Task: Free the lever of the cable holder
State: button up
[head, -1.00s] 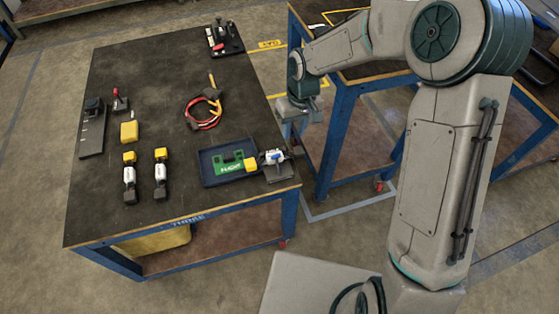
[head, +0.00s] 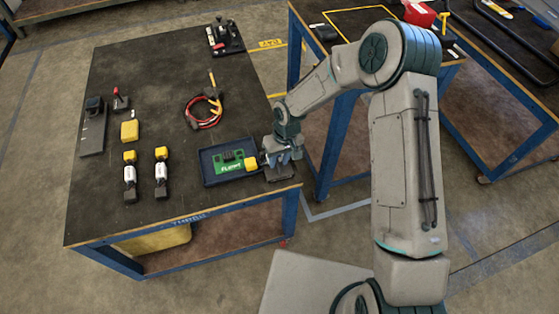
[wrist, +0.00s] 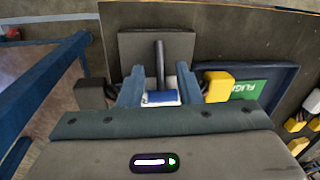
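A small white and blue body (wrist: 160,98) lies between the fingers of my gripper (wrist: 161,78) in the wrist view. A black end (wrist: 90,95) sticks out to its left and a yellow end (wrist: 217,86) to its right. A dark square plate (wrist: 130,45) with a slim dark bar (wrist: 159,60) lies just beyond the fingertips. I cannot tell for certain whether this is the cable holder and its lever. In the head view my gripper (head: 281,160) is low over this spot and hides most of it. Whether the fingers press on the body is unclear.
A blue tray (head: 210,177) with a green board (head: 232,165) sits just left of my gripper.

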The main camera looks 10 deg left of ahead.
jog(key=shift+s+a+f, duration=0.1)
jog(key=shift+f, duration=0.45)
